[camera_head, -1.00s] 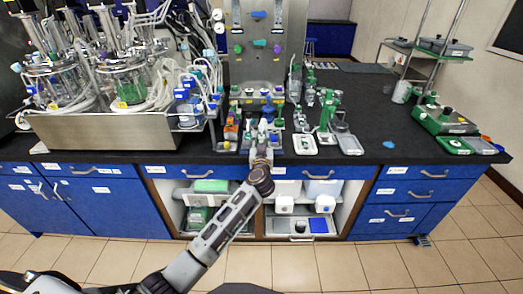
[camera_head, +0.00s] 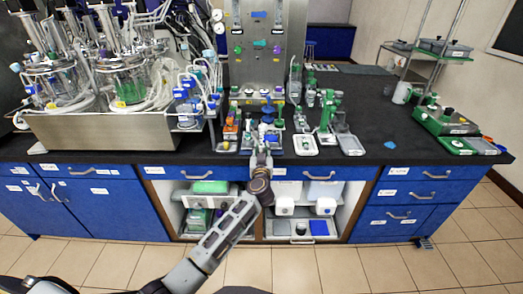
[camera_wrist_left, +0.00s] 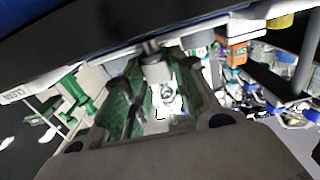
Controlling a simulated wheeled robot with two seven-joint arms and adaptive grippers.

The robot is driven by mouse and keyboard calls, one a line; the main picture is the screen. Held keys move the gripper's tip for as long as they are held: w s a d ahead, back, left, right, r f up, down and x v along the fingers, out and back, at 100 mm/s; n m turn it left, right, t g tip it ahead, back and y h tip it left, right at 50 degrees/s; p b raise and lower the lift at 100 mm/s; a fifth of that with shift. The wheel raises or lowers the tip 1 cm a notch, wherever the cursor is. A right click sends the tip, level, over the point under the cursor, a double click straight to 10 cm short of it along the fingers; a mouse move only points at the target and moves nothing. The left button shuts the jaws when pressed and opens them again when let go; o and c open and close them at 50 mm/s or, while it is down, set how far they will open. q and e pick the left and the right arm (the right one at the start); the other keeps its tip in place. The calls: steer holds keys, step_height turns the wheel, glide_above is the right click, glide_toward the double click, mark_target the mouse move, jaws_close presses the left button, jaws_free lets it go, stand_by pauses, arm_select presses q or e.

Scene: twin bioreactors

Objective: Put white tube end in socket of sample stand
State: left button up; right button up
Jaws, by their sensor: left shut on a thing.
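My left gripper (camera_head: 262,143) reaches from below to the front edge of the black bench, at the middle row of small stands. In the left wrist view its green-lined fingers (camera_wrist_left: 163,100) are closed around a pale grey-white cylindrical piece (camera_wrist_left: 157,72), which looks like the white tube end. A bright white part shows between the fingers below it. The tube end is too small to make out in the head view. A blue stand (camera_head: 268,107) is just behind the gripper; I cannot tell which item is the sample stand or see its socket. My right gripper is not in view.
An orange bottle (camera_head: 231,127) stands left of the gripper; it also shows in the wrist view (camera_wrist_left: 236,54). A white tray (camera_head: 304,145) and green stand (camera_head: 328,110) are to the right. A steel tray (camera_head: 100,134) with bioreactors is at left. The right bench top is mostly clear.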

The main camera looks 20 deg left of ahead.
arm_select(q)
steer(key=o, duration=0.9)
steer(key=shift+o, duration=0.2)
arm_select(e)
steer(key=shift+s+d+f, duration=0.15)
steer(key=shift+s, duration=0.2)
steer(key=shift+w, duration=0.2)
